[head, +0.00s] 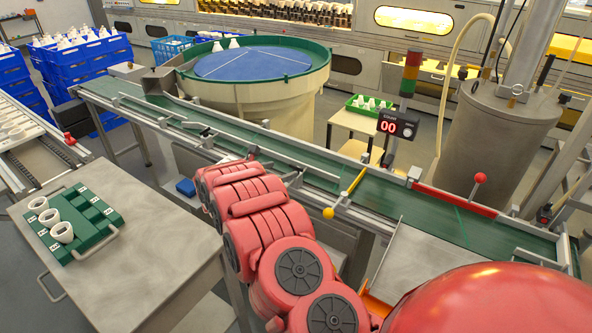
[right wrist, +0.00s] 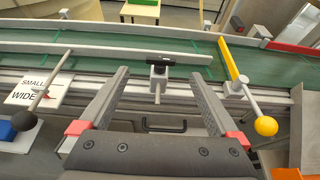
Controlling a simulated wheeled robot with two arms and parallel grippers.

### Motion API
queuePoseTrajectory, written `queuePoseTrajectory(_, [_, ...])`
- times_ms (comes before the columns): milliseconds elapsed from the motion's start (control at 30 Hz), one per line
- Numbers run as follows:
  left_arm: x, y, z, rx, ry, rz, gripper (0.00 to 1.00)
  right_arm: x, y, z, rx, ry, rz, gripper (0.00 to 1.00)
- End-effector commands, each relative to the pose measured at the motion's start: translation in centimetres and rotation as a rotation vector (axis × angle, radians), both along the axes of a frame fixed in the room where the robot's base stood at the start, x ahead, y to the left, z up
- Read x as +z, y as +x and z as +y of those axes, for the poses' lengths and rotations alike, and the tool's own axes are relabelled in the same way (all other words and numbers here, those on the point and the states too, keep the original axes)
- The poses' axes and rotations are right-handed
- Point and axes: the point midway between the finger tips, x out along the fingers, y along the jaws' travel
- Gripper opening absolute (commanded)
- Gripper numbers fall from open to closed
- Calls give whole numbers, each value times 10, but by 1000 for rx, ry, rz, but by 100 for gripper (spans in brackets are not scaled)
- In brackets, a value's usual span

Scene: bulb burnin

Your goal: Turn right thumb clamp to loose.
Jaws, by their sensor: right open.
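A thumb clamp (right wrist: 159,82) shows in the right wrist view as a small grey block with a black cross bar on top and a pale stem toward me. It sits on the near rail of the conveyor. My right gripper (right wrist: 160,74) is open, with one finger on each side of the clamp in this view and no visible contact. I cannot tell the height gap. My left gripper is in neither view.
A yellow lever with a ball (right wrist: 266,125) stands just right of the right finger. A SMALL/WIDE plate (right wrist: 35,88) with a dark-knobbed lever is at left. The green belt (head: 440,217) runs behind. A cart (head: 150,235) carries a green tray (head: 110,216) with white cups.

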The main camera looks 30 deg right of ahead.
Motion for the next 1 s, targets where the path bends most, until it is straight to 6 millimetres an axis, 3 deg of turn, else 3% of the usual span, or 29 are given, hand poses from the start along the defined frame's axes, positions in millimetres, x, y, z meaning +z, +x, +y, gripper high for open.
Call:
queuePoseTrajectory(167, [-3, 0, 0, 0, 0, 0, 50, -8, 1, -11, -2, 1, 5, 98])
queuePoseTrajectory(633, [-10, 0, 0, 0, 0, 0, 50, -36, 25, -69, -4, 0, 1, 98])
queuePoseTrajectory(1000, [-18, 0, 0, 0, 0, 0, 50, -40, 32, -84, -1, 2, 3, 98])
